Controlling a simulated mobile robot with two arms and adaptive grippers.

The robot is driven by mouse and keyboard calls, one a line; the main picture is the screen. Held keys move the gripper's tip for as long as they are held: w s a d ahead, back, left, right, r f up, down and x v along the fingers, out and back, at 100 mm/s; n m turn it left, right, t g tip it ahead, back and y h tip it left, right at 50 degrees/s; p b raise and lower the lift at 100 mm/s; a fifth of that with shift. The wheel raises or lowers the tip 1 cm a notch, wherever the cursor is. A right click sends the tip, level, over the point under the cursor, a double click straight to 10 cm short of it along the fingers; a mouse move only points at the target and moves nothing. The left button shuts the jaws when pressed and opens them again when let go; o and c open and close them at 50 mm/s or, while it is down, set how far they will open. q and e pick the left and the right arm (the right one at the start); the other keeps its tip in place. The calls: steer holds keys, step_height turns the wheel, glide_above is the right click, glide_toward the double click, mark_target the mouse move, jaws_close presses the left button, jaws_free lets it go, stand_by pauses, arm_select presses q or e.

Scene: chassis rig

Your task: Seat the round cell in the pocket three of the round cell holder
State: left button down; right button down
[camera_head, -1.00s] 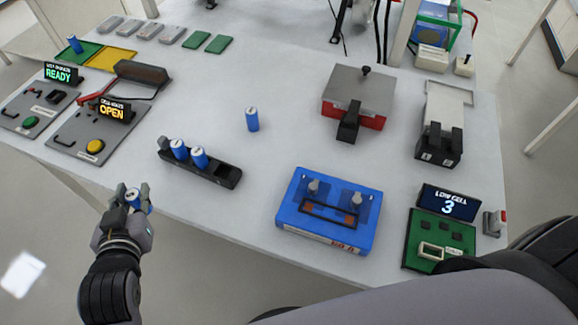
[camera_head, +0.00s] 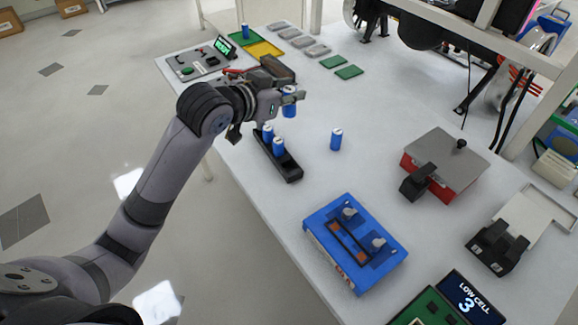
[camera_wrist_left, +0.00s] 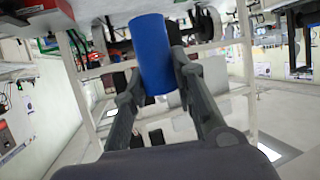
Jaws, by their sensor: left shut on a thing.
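My left gripper (camera_head: 287,98) is shut on a blue round cell (camera_head: 289,107) with a pale top, held upright above the table just behind the holder. In the left wrist view the cell (camera_wrist_left: 153,55) sits between the two fingers (camera_wrist_left: 155,82), slightly tilted in the picture. The black round cell holder (camera_head: 291,171) lies on the table below. Two blue cells, one (camera_head: 267,132) farther and one (camera_head: 279,146) nearer, stand in it. Its near end shows no cell. Pocket numbers are not readable. My right gripper is not in view.
A loose blue cell (camera_head: 336,140) stands right of the holder. A blue fixture (camera_head: 318,242) is in front, and a red-grey box (camera_head: 450,165) lies right. Another cell (camera_head: 245,31) stands by the yellow mat (camera_head: 265,50). The table between holder and red-grey box is mostly clear.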

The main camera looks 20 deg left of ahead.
arm_select(q)
step_height(320, 180, down, 20)
steer(key=shift+d+r, duration=0.15)
steer(key=shift+r, duration=0.05)
stand_by(0.4)
steer(key=c, duration=1.6)
jaws_free()
steer(key=shift+f, duration=0.1)
steer(key=v, duration=1.2)
steer(key=shift+b, duration=0.35)
